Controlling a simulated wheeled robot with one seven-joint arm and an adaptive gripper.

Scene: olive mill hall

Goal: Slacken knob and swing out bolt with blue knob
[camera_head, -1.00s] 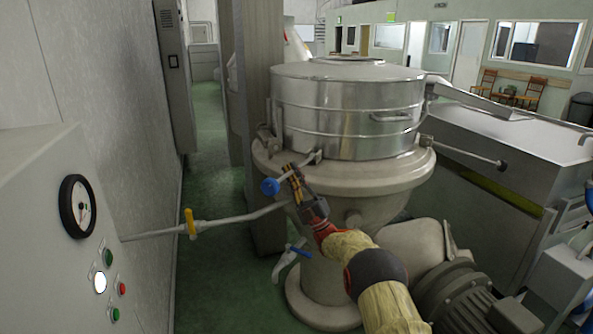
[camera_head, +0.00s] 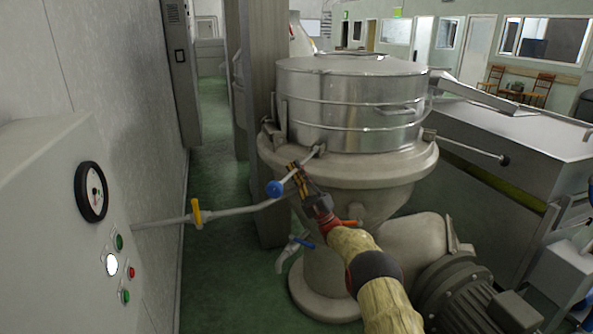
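The blue knob (camera_head: 274,189) sits at the end of a short metal bolt (camera_head: 301,170). The bolt slopes up to the right to a bracket on the rim of the pale machine body (camera_head: 400,177), below the steel drum (camera_head: 350,105). My gripper (camera_head: 294,167) is beside the bolt, just right of the knob, with its dark and yellow fingers overlapping the bolt in the picture. The knob itself is uncovered. I cannot tell whether the fingers touch the bolt or how far apart they are.
A pipe with a yellow valve handle (camera_head: 197,212) runs from the left panel towards the machine, just below the knob. A blue-handled valve (camera_head: 301,242) is lower down. A motor (camera_head: 475,300) stands at lower right. Another bolt with a dark knob (camera_head: 504,160) sticks out at right.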

